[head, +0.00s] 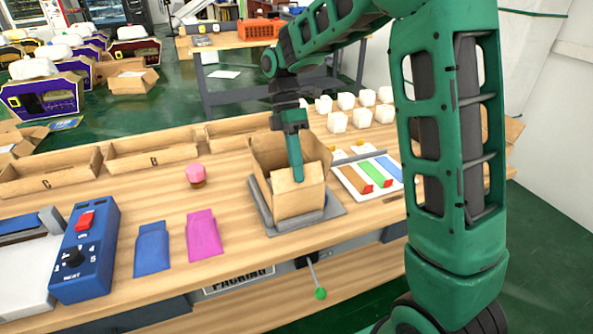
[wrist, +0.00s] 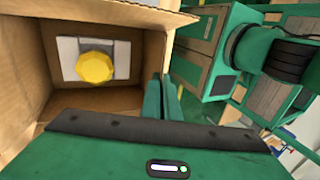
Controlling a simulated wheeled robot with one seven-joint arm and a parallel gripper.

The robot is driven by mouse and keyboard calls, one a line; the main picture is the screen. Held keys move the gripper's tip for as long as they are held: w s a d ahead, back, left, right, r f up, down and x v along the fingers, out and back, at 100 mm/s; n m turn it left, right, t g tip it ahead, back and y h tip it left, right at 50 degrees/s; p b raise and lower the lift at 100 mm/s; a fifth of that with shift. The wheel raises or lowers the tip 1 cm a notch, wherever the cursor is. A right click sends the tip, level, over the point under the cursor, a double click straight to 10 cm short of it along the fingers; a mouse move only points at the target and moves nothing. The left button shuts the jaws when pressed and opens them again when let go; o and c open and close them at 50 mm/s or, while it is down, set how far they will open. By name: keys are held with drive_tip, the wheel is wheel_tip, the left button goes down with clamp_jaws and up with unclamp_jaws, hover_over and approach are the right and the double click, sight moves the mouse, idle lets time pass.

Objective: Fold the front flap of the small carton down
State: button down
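The small carton (head: 296,205) stands open on a grey plate on the wooden bench. Its front panel faces me, and its upper part looks upright; I cannot make out the crease of the front flap. My gripper (head: 297,178) points down at the carton's front edge, its green fingers close together with nothing visible between them. In the wrist view, the fingers (wrist: 160,100) are beside one cardboard wall (wrist: 154,52) of the carton; contact is unclear. Inside the carton, a yellow round cap (wrist: 95,67) sits on a white and grey item.
The grey plate (head: 330,211) lies under the carton. A white tray with coloured strips (head: 372,174) is to the right, with several white cubes (head: 346,101) behind. A pink-topped jar (head: 195,174), blue and magenta pouches (head: 203,237) and a blue control box (head: 84,253) are left.

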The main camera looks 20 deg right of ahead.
drive_tip(key=g, duration=0.1)
drive_tip(key=w+f+g, duration=0.1)
drive_tip(key=g, duration=0.1)
drive_tip(key=shift+w+d, duration=0.1)
drive_tip(key=shift+w, duration=0.1)
drive_tip(key=shift+w+f+g, duration=0.2)
drive_tip(key=shift+g, duration=0.4)
drive_tip(key=shift+w+f+g, duration=0.15)
drive_tip(key=shift+g, duration=0.45)
drive_tip(key=c, duration=2)
unclamp_jaws()
